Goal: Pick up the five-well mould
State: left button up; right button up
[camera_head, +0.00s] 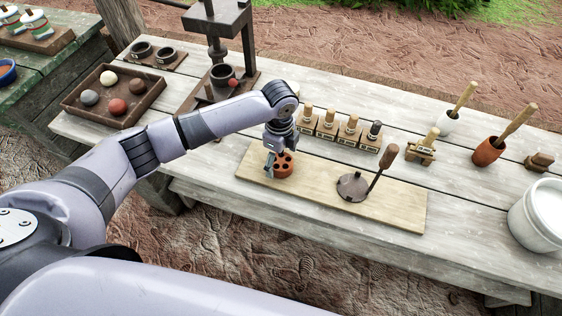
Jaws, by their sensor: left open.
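The five-well mould (284,167) is a small round reddish-brown block with dark wells in its top. It sits on the left part of a pale wooden board (320,196) on the table. My left gripper (271,160) points down at the mould's left side, with its arm reaching in from the left. It is open, and its fingers are small and partly hidden, so I cannot tell whether they touch the mould. My right gripper is not in view.
A dark disc with an upright wooden handle (354,186) stands on the same board. Several wooden-handled stamps (348,128) line up behind it. A press (222,60) and a tray of balls (113,95) stand left. A white bucket (541,215) is at the right edge.

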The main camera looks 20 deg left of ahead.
aim_at(280, 161)
pick_arm(q)
jog(key=shift+f, duration=1.1)
jog(key=c, duration=1.4)
jog(key=shift+c, duration=0.2)
jog(key=shift+r, duration=0.1)
notch_tip(280, 161, up, 20)
jog(key=b, duration=0.3)
jog(key=s+a+n, duration=0.1)
jog(key=s+n, duration=0.6)
jog(key=n, duration=0.3)
jog(key=s+a+f+n, duration=0.1)
jog(key=s+a+n, duration=0.1)
jog(key=s+n, duration=0.5)
jog(key=n, duration=0.3)
jog(key=shift+a+f, duration=0.25)
jog(key=shift+a, duration=0.05)
jog(key=shift+f, duration=0.1)
